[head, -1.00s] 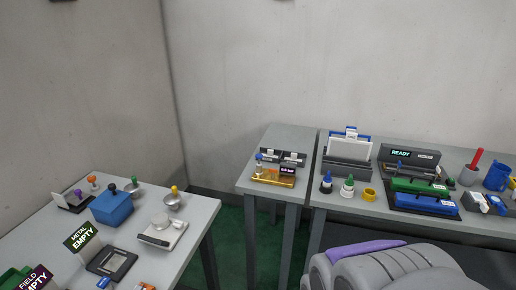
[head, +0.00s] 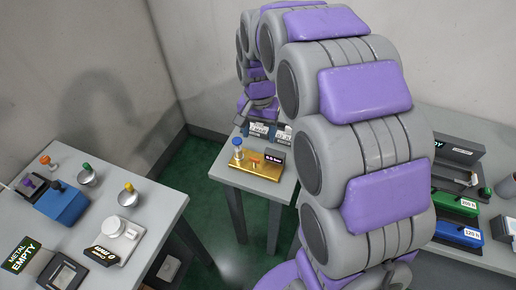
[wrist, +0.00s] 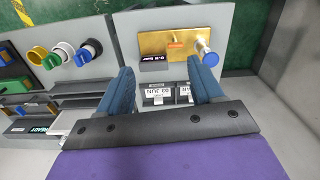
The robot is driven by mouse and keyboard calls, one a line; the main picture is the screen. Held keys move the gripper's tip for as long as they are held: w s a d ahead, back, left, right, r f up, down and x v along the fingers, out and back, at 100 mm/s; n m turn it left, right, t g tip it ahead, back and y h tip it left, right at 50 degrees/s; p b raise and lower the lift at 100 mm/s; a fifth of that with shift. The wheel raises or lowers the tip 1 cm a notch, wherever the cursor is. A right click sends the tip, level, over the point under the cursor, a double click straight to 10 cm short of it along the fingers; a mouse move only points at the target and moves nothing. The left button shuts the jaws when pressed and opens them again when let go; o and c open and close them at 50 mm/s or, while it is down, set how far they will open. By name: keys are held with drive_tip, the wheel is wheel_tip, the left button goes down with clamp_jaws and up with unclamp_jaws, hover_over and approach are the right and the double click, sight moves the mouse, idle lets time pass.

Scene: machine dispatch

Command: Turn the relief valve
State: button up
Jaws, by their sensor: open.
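A brass block (head: 255,172) sits on the small grey table, with a blue-topped knob (head: 238,147) on a silver stem at its left and a small orange label on top. A dark display (head: 274,156) with a bar reading stands at its right end. In the wrist view the brass block (wrist: 170,42) is at the top, with the knob (wrist: 206,52) at its right end, just beyond the right finger's tip. My gripper (wrist: 164,76) is open and empty, its blue fingers spread over the table. In the head view my arm curves over the table's back.
The left table (head: 170,195) holds a blue box (head: 62,203), several knobs and a scale. Green floor separates the tables.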

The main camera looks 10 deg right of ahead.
drive_tip(key=m, duration=0.1)
hover_over(254, 159)
wheel_tip(254, 159, down, 17)
drive_tip(key=shift+a+f+b, duration=0.1)
drive_tip(key=shift+b, duration=0.75)
drive_tip(key=shift+d+f, duration=0.3)
drive_tip(key=shift+d, duration=0.3)
drive_tip(key=shift+a, duration=0.65)
drive_tip(key=shift+c, duration=1.4)
drive_tip(key=shift+a, duration=0.1)
drive_tip(key=shift+c, duration=0.9)
drive_tip(key=shift+d, duration=0.4)
drive_tip(key=c, duration=0.4)
drive_tip(key=shift+c, duration=1)
